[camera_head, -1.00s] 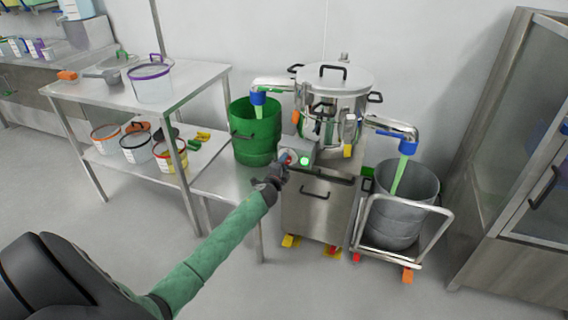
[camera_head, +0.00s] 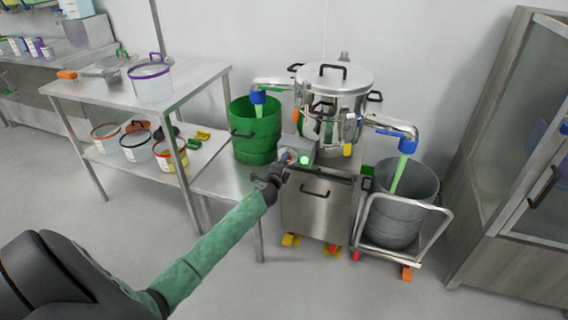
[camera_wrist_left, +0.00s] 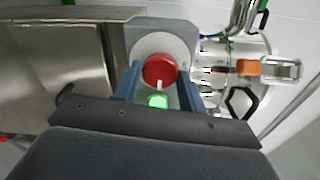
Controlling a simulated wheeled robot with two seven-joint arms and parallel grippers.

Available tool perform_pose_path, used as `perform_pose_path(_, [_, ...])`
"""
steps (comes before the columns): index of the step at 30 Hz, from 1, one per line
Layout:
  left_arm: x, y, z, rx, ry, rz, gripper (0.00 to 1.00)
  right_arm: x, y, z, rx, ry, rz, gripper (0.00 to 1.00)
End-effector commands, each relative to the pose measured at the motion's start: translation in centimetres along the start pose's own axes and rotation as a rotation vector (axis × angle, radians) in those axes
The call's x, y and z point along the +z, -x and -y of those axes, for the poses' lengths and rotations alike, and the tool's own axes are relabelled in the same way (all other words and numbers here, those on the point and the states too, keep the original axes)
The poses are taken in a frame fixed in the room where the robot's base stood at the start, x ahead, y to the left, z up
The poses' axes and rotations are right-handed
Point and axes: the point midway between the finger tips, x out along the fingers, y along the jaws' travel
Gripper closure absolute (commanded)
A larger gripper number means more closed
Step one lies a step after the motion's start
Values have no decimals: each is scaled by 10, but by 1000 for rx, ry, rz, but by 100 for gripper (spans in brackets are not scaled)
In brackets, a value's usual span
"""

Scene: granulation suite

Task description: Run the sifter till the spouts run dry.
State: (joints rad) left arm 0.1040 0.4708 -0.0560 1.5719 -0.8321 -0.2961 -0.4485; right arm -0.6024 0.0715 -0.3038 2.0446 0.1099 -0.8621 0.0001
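The steel sifter (camera_head: 335,90) stands on a cabinet, lid on. Its left spout (camera_head: 258,97) has a blue end over a green drum (camera_head: 256,150). Its right spout (camera_head: 407,146) points into a grey drum (camera_head: 405,215). A pale green strip, seemingly falling material, runs from each spout into its drum. The control box (camera_head: 302,150) shows a lit green light (camera_head: 304,160). My left gripper (camera_head: 283,163) is at this box. In the left wrist view its fingers (camera_wrist_left: 160,88) stand apart on either side of a red knob (camera_wrist_left: 159,70); contact is unclear. My right gripper is out of view.
The grey drum sits on a wheeled trolley (camera_head: 425,245) with a tube handle. A steel table (camera_head: 205,80) on the left holds a purple-rimmed tub (camera_head: 151,82), with several tubs below. A glazed steel cabinet (camera_head: 520,180) stands at the right. The front floor is clear.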

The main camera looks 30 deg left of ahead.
Motion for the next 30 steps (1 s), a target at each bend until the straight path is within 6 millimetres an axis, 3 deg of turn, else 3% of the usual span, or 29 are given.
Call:
perform_pose_path(1, [-1,0,-1,1,0,-1,49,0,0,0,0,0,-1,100])
perform_pose_path(3, [-1,0,-1,1,1,-1,39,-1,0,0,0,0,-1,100])
perform_pose_path(14, [0,4,-1,1,1,0,39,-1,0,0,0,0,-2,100])
perform_pose_path(30, [-1,68,-1,1,1,-1,39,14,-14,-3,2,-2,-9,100])
